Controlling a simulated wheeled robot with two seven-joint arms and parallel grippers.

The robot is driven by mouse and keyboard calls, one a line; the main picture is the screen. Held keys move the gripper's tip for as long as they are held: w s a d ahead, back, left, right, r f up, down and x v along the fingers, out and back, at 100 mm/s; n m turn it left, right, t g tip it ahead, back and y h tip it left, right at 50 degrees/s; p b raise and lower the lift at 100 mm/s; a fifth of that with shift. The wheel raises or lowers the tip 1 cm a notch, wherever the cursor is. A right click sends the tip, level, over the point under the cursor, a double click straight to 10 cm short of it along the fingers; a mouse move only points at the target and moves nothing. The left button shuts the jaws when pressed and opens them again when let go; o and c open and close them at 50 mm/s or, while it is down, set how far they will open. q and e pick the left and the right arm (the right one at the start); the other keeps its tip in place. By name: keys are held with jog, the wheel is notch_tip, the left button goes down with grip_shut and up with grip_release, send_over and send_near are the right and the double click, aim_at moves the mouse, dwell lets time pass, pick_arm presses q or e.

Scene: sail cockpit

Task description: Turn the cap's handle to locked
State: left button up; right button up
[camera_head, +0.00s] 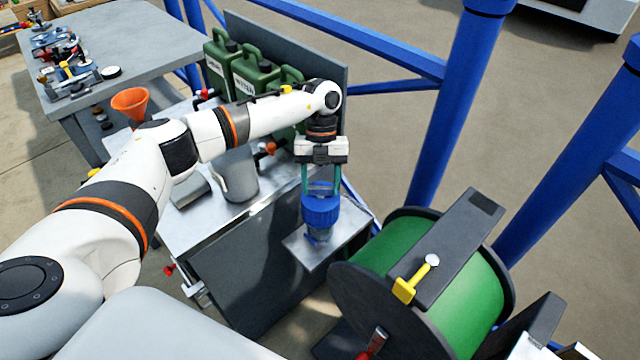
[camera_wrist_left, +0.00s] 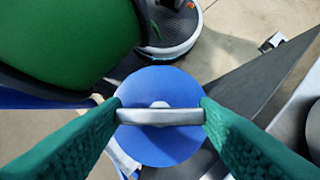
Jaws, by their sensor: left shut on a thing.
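The blue cap (camera_head: 320,212) sits on a fitting at a small metal shelf (camera_head: 300,252) on the front of the bench. In the left wrist view the cap is a round blue disc (camera_wrist_left: 160,146) with a silver bar handle (camera_wrist_left: 160,116) across its middle. My left gripper (camera_head: 321,190) points straight down over the cap. Its green fingers press on the two ends of the handle, which lies level across the wrist picture. The handle is hidden behind the fingers in the head view. I cannot read any locked mark. My right gripper is not in view.
A green reel (camera_head: 460,300) with dark flanges and a yellow lever (camera_head: 412,282) stands close to the right of the cap. Blue posts (camera_head: 455,100) rise at the right.

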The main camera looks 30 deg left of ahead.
pick_arm(q)
jog(key=m+y+b, duration=0.1)
jog(key=m, duration=0.1)
jog(key=m+y, duration=0.1)
jog(key=m, duration=0.2)
jog(key=shift+d+m+b, duration=0.15)
jog(key=shift+m+b, duration=0.15)
jog(key=shift+b, duration=0.1)
jog(key=shift+d+m+y+b, duration=0.1)
jog(key=shift+m+y+b, duration=0.5)
jog(key=shift+m, duration=1.2)
jog(key=o, duration=1)
jog(key=shift+r, duration=0.1)
jog(key=v, duration=1.2)
jog(key=shift+w+d, duration=0.15)
jog(key=shift+d, duration=0.05)
